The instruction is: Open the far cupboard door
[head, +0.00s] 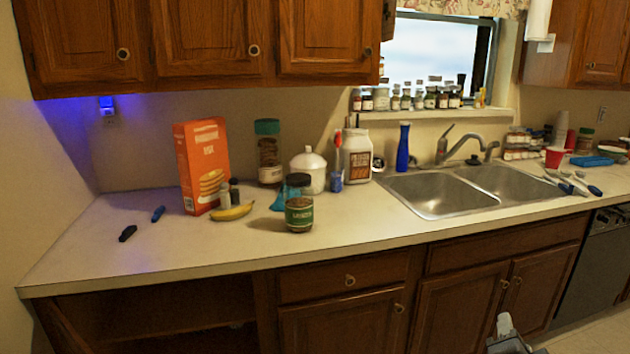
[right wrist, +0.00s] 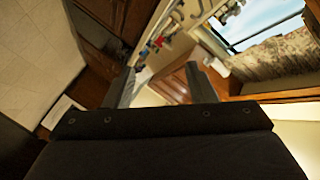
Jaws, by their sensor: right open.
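Wooden upper cupboard doors with round knobs hang at the upper left: a left door (head: 82,40), a middle door (head: 207,38) and a right door (head: 322,35). Another upper cupboard door (head: 604,45) is at the far right. All look shut. Under the counter are two shut lower doors below the sink (head: 460,312) (head: 537,290) and one to their left (head: 340,322). My right gripper (right wrist: 165,88) is open with nothing between its fingers. Part of it shows low in the head view (head: 507,335), in front of the lower cupboards. My left gripper is not in view.
The counter (head: 140,255) holds an orange box (head: 203,165), a banana (head: 232,212), jars and a blue bottle (head: 403,148). The double sink (head: 440,193) is right of centre. An open shelf space (head: 165,318) lies below left. A dark appliance (head: 597,265) stands at the right.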

